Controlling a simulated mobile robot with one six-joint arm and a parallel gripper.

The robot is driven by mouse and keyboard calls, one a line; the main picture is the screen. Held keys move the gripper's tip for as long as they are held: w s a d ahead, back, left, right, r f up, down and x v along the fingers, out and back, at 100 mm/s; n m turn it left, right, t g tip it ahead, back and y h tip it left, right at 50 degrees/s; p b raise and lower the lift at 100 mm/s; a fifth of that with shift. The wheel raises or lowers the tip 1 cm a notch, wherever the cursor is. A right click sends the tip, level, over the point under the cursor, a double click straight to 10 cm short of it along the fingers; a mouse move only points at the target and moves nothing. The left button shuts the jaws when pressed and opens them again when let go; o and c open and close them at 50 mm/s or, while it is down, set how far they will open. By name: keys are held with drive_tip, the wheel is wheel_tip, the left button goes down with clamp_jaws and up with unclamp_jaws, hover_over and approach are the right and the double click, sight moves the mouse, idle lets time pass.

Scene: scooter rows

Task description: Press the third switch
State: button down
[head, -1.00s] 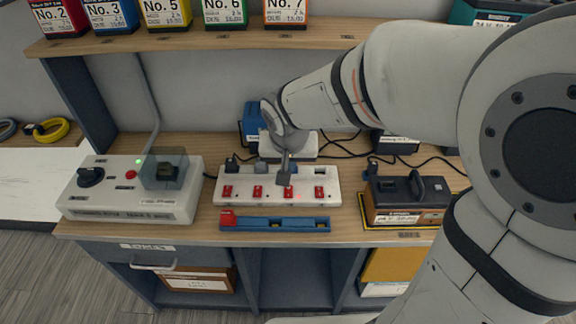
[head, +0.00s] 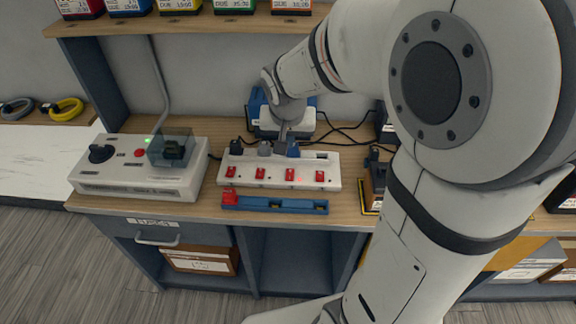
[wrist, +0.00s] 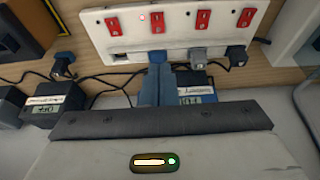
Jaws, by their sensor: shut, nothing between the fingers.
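A white power strip (head: 335,168) lies on the wooden bench with several red switches in a row. The third switch from the left (head: 290,174) has a small glowing red dot at its right; it also shows in the wrist view (wrist: 158,20), where the row is reversed and a lit dot sits beside it. Behind it a blue plug (head: 293,150) sits in the strip. My gripper (head: 284,138) is shut and empty, behind the strip near the blue plug and apart from the switch. In the wrist view its fingers (wrist: 158,85) point toward that plug.
A blue tray (head: 290,208) with a red end lies in front of the strip. A white control box (head: 140,185) with a knob, red button and clear cover stands left. Dark and grey plugs (head: 264,148) and cables crowd the strip's back. A shelf (head: 200,24) hangs above.

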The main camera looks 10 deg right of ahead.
drive_tip(key=shift+d, duration=0.1)
approach(290, 170)
drive_tip(key=x, duration=0.6)
drive_tip(key=shift+f+b, duration=0.3)
drive_tip(key=shift+b, duration=0.05)
